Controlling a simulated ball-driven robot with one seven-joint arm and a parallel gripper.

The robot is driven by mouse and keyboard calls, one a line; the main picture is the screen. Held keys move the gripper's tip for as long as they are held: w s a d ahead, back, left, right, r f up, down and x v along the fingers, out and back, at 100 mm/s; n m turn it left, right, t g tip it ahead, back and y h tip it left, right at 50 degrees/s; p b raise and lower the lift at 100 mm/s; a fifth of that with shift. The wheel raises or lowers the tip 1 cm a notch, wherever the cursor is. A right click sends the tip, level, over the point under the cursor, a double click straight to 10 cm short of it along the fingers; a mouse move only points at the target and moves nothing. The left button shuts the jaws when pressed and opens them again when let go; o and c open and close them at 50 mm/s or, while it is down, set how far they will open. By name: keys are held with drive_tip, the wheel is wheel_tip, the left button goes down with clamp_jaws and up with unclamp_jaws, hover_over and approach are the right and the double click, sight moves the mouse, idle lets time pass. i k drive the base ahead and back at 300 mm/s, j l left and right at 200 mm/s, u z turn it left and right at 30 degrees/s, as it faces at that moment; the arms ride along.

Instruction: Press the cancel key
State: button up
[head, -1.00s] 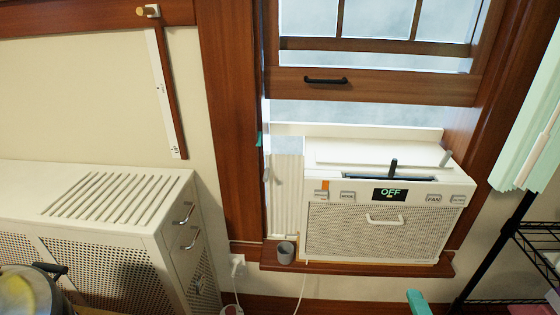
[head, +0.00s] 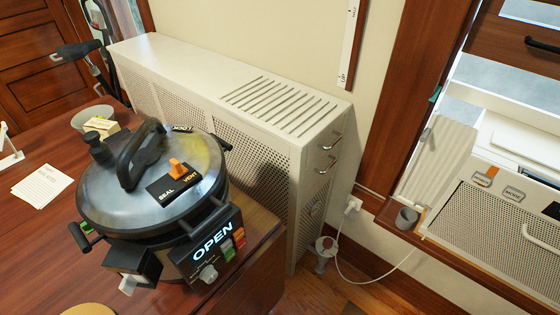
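A pressure cooker (head: 150,190) with a steel lid stands on the wooden table in the head view. Its front panel display (head: 212,237) reads OPEN. Beside the display are a green key (head: 227,248) and an orange-red key (head: 240,237), whose lettering is too small to read, so I cannot tell which is cancel. A grey knob (head: 208,273) sits below. An orange lever (head: 177,168) stands on the lid between SEAL and VENT labels. My gripper is not in the picture.
Papers (head: 42,186) and a bowl (head: 93,118) are on the wooden table (head: 50,245). A cream perforated cabinet (head: 205,85) stands behind the cooker. A window air conditioner (head: 490,225) is at right. A cord and plug (head: 352,205) hang by the wall.

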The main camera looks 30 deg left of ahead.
sight(243, 243)
drive_tip(key=u, duration=1.25)
drive_tip(key=z, duration=0.15)
